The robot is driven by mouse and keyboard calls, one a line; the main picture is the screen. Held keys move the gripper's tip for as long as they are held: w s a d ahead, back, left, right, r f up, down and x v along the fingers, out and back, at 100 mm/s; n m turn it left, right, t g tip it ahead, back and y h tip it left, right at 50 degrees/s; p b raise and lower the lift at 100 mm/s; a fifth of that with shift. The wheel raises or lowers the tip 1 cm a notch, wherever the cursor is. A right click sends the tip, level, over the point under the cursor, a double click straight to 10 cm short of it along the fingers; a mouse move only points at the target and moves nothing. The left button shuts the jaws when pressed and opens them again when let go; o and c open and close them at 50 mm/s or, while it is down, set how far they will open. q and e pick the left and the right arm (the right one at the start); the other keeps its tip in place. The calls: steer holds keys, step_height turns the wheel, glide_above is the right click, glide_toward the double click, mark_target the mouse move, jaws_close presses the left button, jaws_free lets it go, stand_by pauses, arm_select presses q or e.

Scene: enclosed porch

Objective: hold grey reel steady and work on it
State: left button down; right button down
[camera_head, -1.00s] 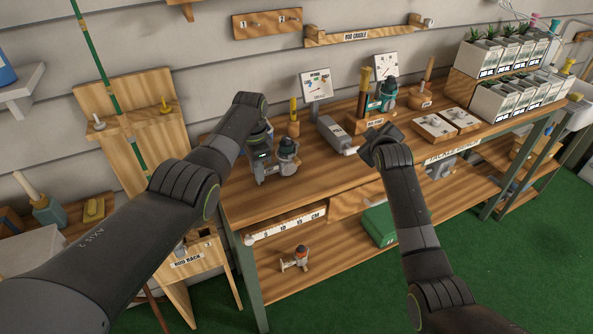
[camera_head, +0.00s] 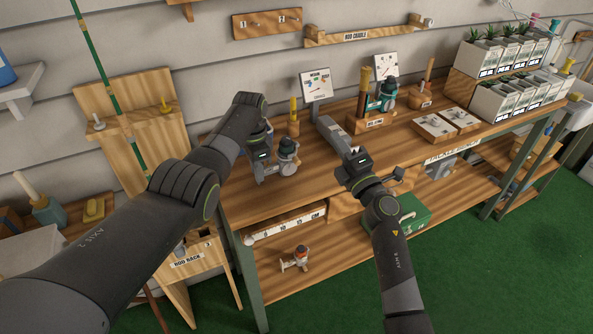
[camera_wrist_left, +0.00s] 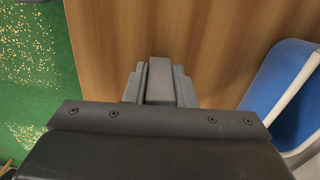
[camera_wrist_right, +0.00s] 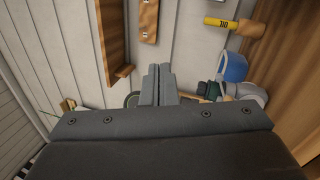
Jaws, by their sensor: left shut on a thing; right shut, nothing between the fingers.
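The grey reel (camera_head: 287,158) stands near the left end of the wooden bench, beside my left gripper (camera_head: 260,172).
A grey box-like device (camera_head: 330,132) stands behind my right gripper. A wooden block holding a teal reel (camera_head: 383,97) is further back. Bare bench top lies between the reel and right gripper.

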mark_target(288, 161)
steer(key=s+a+f+n+g+y, duration=0.1)
steer(key=s+a+f+n+g, duration=0.2)
steer(key=s+f+n+g, duration=0.15)
steer(key=s+a+f+n+g, duration=0.3)
steer(key=f, duration=0.3)
steer(key=shift+m, duration=0.25)
steer(key=x, duration=0.9)
steer(key=shift+w+a, duration=0.15)
steer(key=shift+w, duration=0.5)
steer(key=shift+w+d+r, duration=0.35)
steer(key=shift+d+r, duration=0.1)
steer(key=shift+d, duration=0.3)
steer(key=shift+w+d+r, duration=0.35)
steer(key=shift+d+r, duration=0.05)
steer(key=shift+d, duration=0.3)
steer(key=shift+w+d+m+y, duration=0.1)
steer(key=shift+m+y, duration=0.4)
steer(key=shift+m, duration=0.3)
steer(key=m, duration=0.1)
steer(key=m+y, duration=0.1)
steer(key=m, duration=0.1)
steer(key=shift+w+d+t, duration=0.15)
steer(key=shift+d+t, duration=0.1)
steer(key=shift+d, duration=0.05)
steer(key=shift+w+d+f+m, duration=0.1)
steer(key=shift+d+m, duration=0.05)
steer(key=shift+m, duration=0.25)
